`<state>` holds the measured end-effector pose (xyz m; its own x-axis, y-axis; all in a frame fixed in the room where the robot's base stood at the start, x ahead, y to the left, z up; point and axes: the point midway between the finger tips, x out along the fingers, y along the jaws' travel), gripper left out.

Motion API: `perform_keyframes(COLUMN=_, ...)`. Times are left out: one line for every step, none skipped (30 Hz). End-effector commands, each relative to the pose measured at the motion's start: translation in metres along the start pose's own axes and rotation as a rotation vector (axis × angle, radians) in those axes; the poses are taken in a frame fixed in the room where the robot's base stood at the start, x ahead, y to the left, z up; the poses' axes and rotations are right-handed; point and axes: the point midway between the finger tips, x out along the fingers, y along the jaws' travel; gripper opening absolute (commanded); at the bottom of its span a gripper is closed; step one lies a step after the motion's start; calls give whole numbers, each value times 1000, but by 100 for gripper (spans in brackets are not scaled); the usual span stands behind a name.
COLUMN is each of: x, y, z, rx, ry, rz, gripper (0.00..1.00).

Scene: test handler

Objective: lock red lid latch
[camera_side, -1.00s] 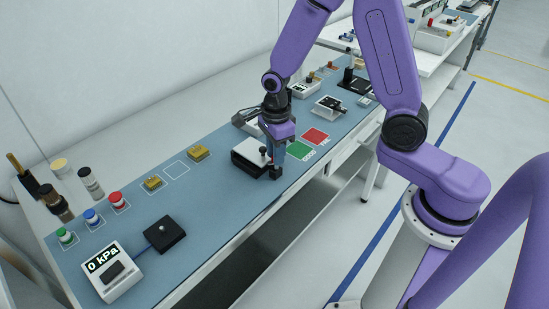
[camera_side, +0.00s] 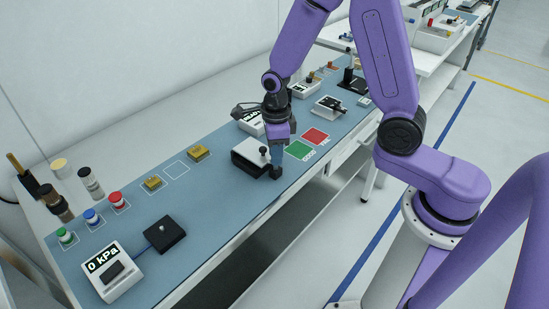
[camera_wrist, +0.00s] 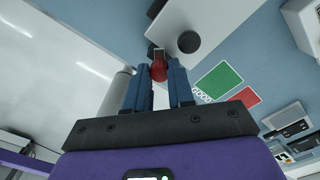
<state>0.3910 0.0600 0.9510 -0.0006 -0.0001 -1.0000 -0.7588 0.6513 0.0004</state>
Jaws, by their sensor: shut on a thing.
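The test handler is a low black box with a white lid (camera_side: 247,152) on the blue bench mat. A dark knob (camera_side: 264,151) stands on the lid near its right end; the lid (camera_wrist: 208,18) and knob (camera_wrist: 189,41) also show in the wrist view. The red latch (camera_wrist: 159,71) shows as a red round end beside the box. My gripper (camera_wrist: 160,77) has its blue fingers on either side of the red latch and is shut on it. In the side view my gripper (camera_side: 277,171) points down at the box's right front corner, where the latch is hidden.
A green pad (camera_side: 299,150) and a red pad (camera_side: 315,136) lie right of the box. A white device (camera_side: 252,124) stands close behind my wrist. A pressure readout (camera_side: 103,270), a black block (camera_side: 165,234) and several coloured-top vials stand left.

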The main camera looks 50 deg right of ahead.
Motion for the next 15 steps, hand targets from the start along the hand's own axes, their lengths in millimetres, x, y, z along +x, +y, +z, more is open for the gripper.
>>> perform_keyframes(x=-1, y=-1, z=0, rx=5, ry=-2, rz=-2, gripper=6)
perform_keyframes(x=-1, y=-1, z=0, rx=16, ry=-2, rz=-2, gripper=6)
perform_keyframes(x=-1, y=-1, z=1, rx=41, ry=-2, rz=-2, gripper=6)
perform_keyframes(x=-1, y=-1, z=0, rx=70, ry=-2, rz=-2, gripper=6)
perform_keyframes(x=-1, y=-1, z=0, rx=101, ry=-2, rz=-2, gripper=6)
perform_keyframes(x=-1, y=-1, z=1, rx=144, ry=-2, rz=-2, gripper=6)
perform_keyframes(x=-1, y=-1, z=1, rx=175, ry=-2, rz=-2, gripper=6)
perform_keyframes(x=-1, y=-1, z=1, rx=203, ry=-3, rz=-2, gripper=6)
perform_keyframes(x=-1, y=-1, z=1, rx=234, ry=-3, rz=-2, gripper=6)
perform_keyframes(x=-1, y=-1, z=1, rx=254, ry=-3, rz=-2, gripper=6)
perform_keyframes(x=-1, y=-1, z=0, rx=268, ry=-3, rz=-2, gripper=6)
perform_keyframes(x=-1, y=-1, z=0, rx=281, ry=-3, rz=-2, gripper=6)
perform_keyframes(x=-1, y=-1, z=0, rx=285, ry=-3, rz=-2, gripper=6)
perform_keyframes(x=-1, y=-1, z=0, rx=286, ry=-3, rz=-2, gripper=6)
perform_keyframes(x=-1, y=-1, z=0, rx=285, ry=-3, rz=-2, gripper=6)
